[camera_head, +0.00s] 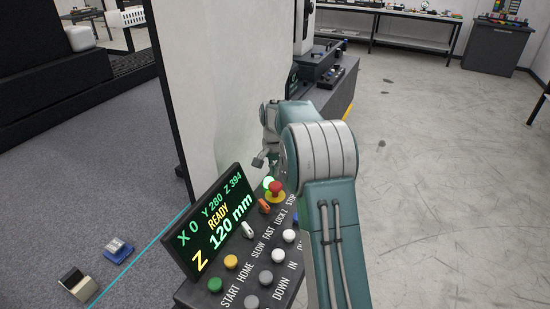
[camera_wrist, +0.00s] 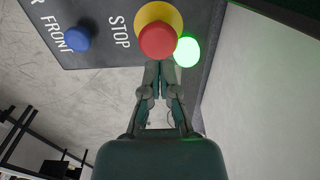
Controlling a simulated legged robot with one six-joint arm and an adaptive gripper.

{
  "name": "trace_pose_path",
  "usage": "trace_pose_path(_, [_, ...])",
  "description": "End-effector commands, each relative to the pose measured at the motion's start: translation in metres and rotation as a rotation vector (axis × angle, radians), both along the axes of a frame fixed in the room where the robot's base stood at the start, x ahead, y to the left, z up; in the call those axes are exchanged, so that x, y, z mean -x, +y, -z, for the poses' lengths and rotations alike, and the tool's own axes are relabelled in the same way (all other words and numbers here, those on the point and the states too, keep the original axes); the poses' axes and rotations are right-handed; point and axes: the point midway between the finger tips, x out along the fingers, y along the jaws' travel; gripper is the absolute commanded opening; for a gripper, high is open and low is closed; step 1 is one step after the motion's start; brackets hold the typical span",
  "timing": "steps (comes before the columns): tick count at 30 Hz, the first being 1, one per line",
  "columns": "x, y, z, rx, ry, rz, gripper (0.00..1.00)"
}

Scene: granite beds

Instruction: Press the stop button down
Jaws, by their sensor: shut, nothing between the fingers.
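The stop button is a red mushroom cap (camera_head: 276,187) on a yellow base at the far end of the control panel (camera_head: 253,281). In the wrist view the red stop button (camera_wrist: 158,41) sits beside the printed word STOP, with its yellow ring partly showing behind it. My gripper (camera_wrist: 159,66) is shut and empty, its fingertips at the lower edge of the red cap in that view. I cannot tell whether they touch it. In the head view my gripper (camera_head: 259,161) shows just above and left of the button, partly hidden by my arm.
A lit green lamp (camera_wrist: 187,52) is right beside the stop button. A blue button (camera_wrist: 77,38) is near FRONT. The display (camera_head: 212,226) reads READY, Z 120 mm. Several other buttons and switches fill the panel. A pale upright panel (camera_head: 215,90) stands behind; open floor lies right.

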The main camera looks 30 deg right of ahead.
Motion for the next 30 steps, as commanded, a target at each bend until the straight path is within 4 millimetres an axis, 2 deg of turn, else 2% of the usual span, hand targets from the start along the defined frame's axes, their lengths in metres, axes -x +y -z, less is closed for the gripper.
trace_pose_path(1, [0.001, 0.000, 0.010, -0.002, 0.004, 0.000, 0.00])
trace_pose_path(6, [0.000, -0.001, 0.031, -0.001, 0.002, 0.000, 0.00])
trace_pose_path(11, [0.000, -0.001, 0.038, 0.000, 0.000, 0.000, 0.00])
trace_pose_path(20, [0.000, -0.001, 0.039, -0.001, 0.001, 0.000, 0.00])
trace_pose_path(27, [0.000, 0.000, 0.064, -0.002, 0.004, 0.000, 0.00])
trace_pose_path(30, [0.001, 0.000, 0.066, -0.003, 0.006, 0.000, 0.00])
